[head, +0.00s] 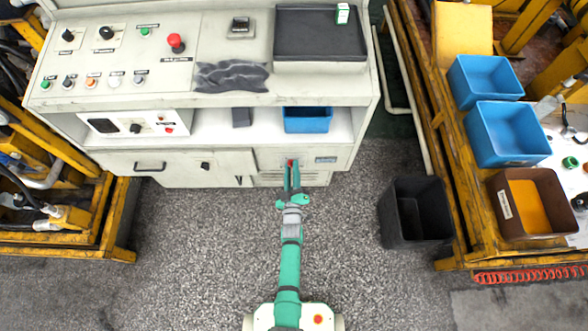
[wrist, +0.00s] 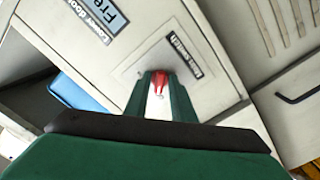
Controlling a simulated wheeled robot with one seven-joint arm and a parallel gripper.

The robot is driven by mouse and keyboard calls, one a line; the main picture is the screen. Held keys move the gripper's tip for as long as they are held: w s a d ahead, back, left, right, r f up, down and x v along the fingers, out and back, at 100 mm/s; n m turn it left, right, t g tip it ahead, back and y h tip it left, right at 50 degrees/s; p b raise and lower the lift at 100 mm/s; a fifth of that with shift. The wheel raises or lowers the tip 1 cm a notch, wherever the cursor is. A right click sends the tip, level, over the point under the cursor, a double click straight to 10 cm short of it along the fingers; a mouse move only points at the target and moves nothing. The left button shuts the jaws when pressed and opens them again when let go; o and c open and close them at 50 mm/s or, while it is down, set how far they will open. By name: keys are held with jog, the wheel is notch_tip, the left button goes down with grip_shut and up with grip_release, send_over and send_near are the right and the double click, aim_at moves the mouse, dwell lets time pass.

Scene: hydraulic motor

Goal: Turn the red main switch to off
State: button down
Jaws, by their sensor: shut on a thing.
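The red main switch (wrist: 158,82) sits on a pale square plate on the cabinet front, beside a label that appears to read "Main switch". In the head view the switch (head: 291,163) is a small red spot at the lower right of the console. My gripper (wrist: 160,84) reaches it from the front, its two green fingers on either side of the red handle and shut on it. In the head view my gripper (head: 291,172) is at the cabinet's lower front. The fingers hide part of the handle, and I cannot tell its exact setting.
A blue bin (head: 307,119) stands on the shelf above the switch. A black bin (head: 414,211) stands on the floor to the right. A drawer with a dark handle (head: 150,166) is to the left. The speckled floor around my arm is clear.

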jog(key=shift+n, duration=0.3)
jog(key=shift+s, duration=0.1)
jog(key=c, duration=1.8)
grip_release()
jog(key=s, duration=1)
jog(key=shift+s, duration=0.4)
jog(key=s+a+r+m+g, duration=0.1)
jog(key=s+r+m, duration=0.1)
jog(key=s+r, duration=0.45)
jog(key=s+r+m, duration=0.3)
jog(key=s, duration=0.7)
jog(key=s+r+m, duration=0.1)
jog(key=s+r, duration=0.2)
jog(key=r, duration=0.3)
jog(key=s+d+r+m+g, duration=0.1)
jog(key=s+r, duration=0.3)
jog(key=r, duration=0.2)
jog(key=s+r+m, duration=0.2)
jog(key=s+r, duration=0.1)
jog(key=r, duration=0.3)
jog(key=shift+s+d+r+g, duration=0.15)
jog(key=shift+d+r+g, duration=0.05)
jog(key=shift+g, duration=0.1)
